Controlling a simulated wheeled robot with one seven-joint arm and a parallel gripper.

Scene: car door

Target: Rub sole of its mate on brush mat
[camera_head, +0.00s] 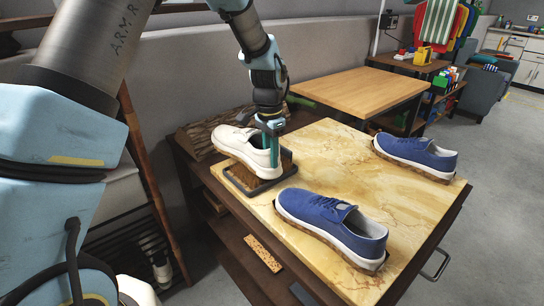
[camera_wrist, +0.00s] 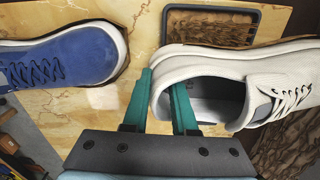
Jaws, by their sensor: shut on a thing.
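A white shoe (camera_head: 244,147) is over the brush mat (camera_head: 240,181), a dark-framed tray with brown bristles. My gripper (camera_head: 270,150) is shut on the white shoe's heel wall. In the wrist view one green finger of my gripper (camera_wrist: 160,100) is inside the shoe opening and one outside. The white shoe (camera_wrist: 215,62) covers part of the brush mat (camera_wrist: 212,27). I cannot tell whether its sole touches the bristles. Two blue shoes stand on the marble-patterned table top (camera_head: 340,150): one in front (camera_head: 333,226), one at the back right (camera_head: 417,155).
A brown textured mat or log-like piece (camera_head: 215,132) lies at the table's back left. A bare wooden table (camera_head: 362,90) stands behind. The marble top is clear between the blue shoes. A drawer handle (camera_head: 436,266) sticks out at the right side.

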